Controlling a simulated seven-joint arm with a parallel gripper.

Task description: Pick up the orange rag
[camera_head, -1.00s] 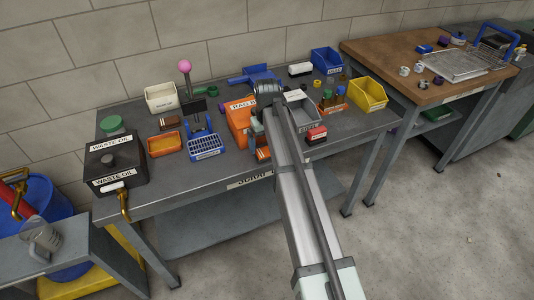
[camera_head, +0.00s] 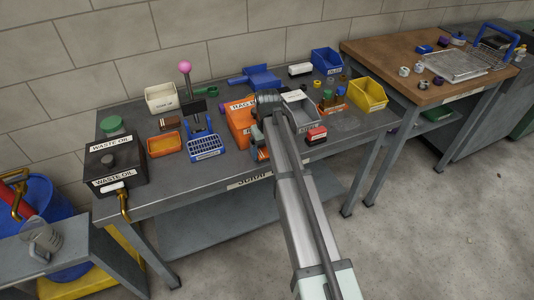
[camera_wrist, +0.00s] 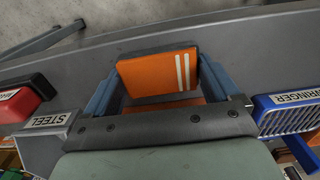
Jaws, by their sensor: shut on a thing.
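The orange rag (camera_wrist: 158,73), a folded block with two white stripes, is in the middle of the wrist view. My gripper (camera_wrist: 159,84) is shut on it, with a blue-grey finger at its left and right sides. Another patch of orange shows just below the rag near the gripper's dark bar; I cannot tell what it belongs to. In the head view my gripper (camera_head: 259,149) is low at the front of the grey bench, beside the orange rag bin (camera_head: 239,119). The rag is mostly hidden by the arm there.
A blue wringer (camera_head: 205,146) stands left of my gripper, also in the wrist view (camera_wrist: 290,112). The grey steel bin (camera_head: 301,108) and a red-topped box (camera_head: 316,134) stand to the right. The bench's front edge is close; the floor beyond is clear.

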